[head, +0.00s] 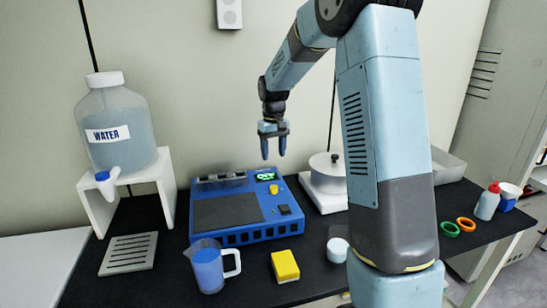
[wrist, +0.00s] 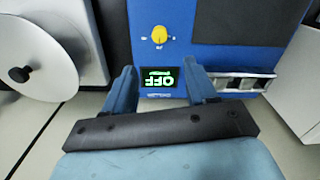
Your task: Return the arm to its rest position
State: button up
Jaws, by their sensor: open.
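My gripper (head: 273,142) hangs fingers-down above the back right part of the blue machine (head: 228,232). It is open and empty, apart from everything. In the wrist view the two blue fingers of my gripper (wrist: 162,88) stand either side of the machine's small display (wrist: 165,80). The display shows green letters reading OFF, upside down in that view. A yellow knob (head: 274,189) sits below the display on the machine's top; it also shows in the wrist view (wrist: 159,35). My arm is raised and bent over the bench.
A water jug (head: 118,125) stands on a white stand at the left. A measuring jug (head: 208,268) with blue content and a yellow block (head: 285,266) are in front. A white round-lidded vessel (head: 325,172) stands right of the machine. A bottle (head: 487,203) is far right.

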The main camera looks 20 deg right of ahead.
jog(key=s+r+m+t, duration=0.1)
jog(key=s+r, duration=0.6)
jog(key=s, duration=0.2)
jog(key=s+r+t, duration=0.2)
jog(key=s+r, duration=0.4)
jog(key=s, duration=0.4)
jog(key=s+d+m+t, duration=0.1)
jog(key=s+t, duration=0.1)
jog(key=s, duration=1.6)
jog(key=shift+t, duration=0.3)
